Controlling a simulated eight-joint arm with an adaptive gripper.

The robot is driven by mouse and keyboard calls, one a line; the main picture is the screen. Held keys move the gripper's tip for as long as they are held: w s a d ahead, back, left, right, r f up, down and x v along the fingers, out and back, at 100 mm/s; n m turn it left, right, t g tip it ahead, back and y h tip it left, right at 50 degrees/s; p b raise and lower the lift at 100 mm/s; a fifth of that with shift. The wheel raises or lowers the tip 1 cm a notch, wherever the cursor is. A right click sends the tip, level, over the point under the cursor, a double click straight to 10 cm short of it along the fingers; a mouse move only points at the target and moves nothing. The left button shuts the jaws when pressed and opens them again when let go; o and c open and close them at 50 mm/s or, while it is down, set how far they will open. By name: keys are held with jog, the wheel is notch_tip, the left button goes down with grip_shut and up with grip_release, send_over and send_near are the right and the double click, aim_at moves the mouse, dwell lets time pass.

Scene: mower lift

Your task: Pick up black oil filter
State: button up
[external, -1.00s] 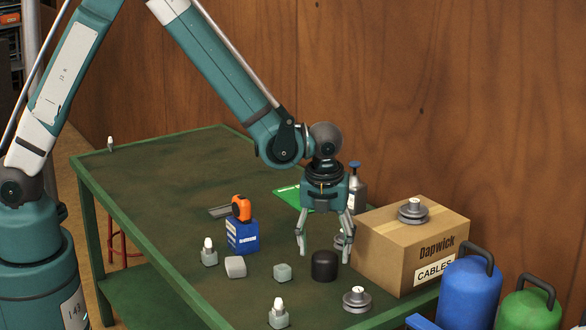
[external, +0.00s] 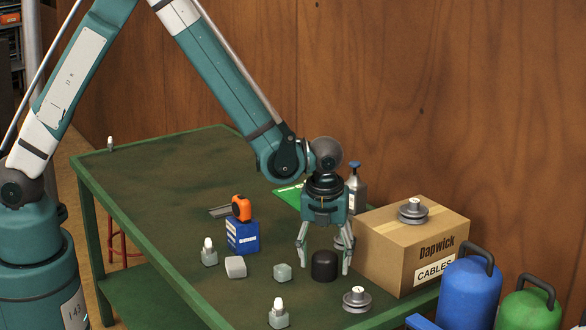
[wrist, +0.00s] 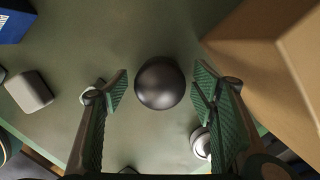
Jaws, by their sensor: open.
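The black oil filter (external: 324,266) is a short dark cylinder standing on the green table, left of the cardboard box. In the wrist view its round top (wrist: 160,83) lies between the two fingers and a little beyond the tips. My gripper (external: 323,268) is open and points down over the filter, with one finger on each side of it. In the wrist view my gripper (wrist: 160,90) shows a gap on both sides of the filter. Nothing is held.
The cardboard box (external: 390,262) with a pulley (external: 413,211) on top stands close at right. Another pulley (external: 357,300) lies in front. A grey block (external: 283,272), a blue box (external: 242,237) and small bottles (external: 209,252) stand at left.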

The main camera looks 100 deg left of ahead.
aim_at(325, 252)
jog(key=c, duration=1.1)
jog(key=shift+c, duration=0.2)
jog(key=shift+r, duration=0.1)
jog(key=shift+r+p, duration=0.4)
jog(key=shift+r, duration=4.5)
